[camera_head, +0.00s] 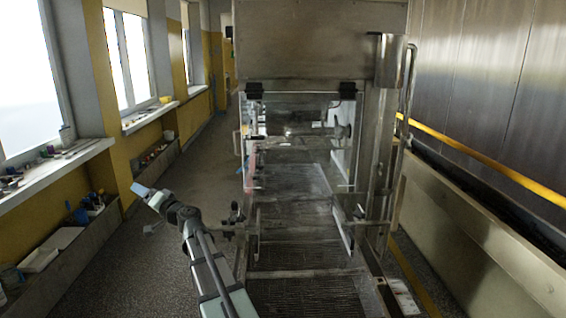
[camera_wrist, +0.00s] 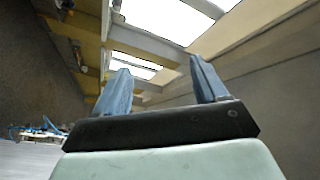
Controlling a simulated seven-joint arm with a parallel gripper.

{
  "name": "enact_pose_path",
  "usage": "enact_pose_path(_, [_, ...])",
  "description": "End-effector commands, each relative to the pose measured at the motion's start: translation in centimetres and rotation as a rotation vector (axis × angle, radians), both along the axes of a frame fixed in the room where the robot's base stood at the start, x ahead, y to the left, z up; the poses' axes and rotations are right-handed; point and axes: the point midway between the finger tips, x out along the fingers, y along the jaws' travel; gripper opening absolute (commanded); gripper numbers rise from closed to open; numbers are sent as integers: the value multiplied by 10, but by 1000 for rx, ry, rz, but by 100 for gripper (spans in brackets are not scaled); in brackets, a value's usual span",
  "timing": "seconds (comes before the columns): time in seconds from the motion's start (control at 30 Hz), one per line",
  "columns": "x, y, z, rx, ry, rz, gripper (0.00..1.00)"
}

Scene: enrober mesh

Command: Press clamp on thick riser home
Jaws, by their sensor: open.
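My gripper (camera_head: 142,190) is at the left of the machine in the head view, over the aisle and pointing left, away from the machine. Its two blue fingers are spread with nothing between them in the wrist view (camera_wrist: 160,80). A small dark clamp-like fitting (camera_head: 236,213) stands at the left side of the mesh belt, to the right of my gripper and apart from it. A similar fitting (camera_head: 358,212) is at the right side. I cannot tell which riser is the thick one, or how far either clamp is seated. The wrist view shows no clamp.
The mesh belt (camera_head: 300,256) runs into the steel enrober housing (camera_head: 305,40), under clear panels. A steel post with a handle (camera_head: 387,140) stands at the right. Windowsills with clutter (camera_head: 55,160) line the left wall. The aisle floor (camera_head: 190,165) is mostly clear.

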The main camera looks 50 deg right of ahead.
Motion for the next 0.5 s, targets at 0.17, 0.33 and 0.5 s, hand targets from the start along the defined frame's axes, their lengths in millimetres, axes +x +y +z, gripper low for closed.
enact_pose_path(0.17, [-40,-84,58,-133,-112,-147,72])
enact_pose_path(0.33, [-80,-153,86,-250,-159,-266,72])
enact_pose_path(0.5, [-123,-216,92,-354,-159,-366,72])
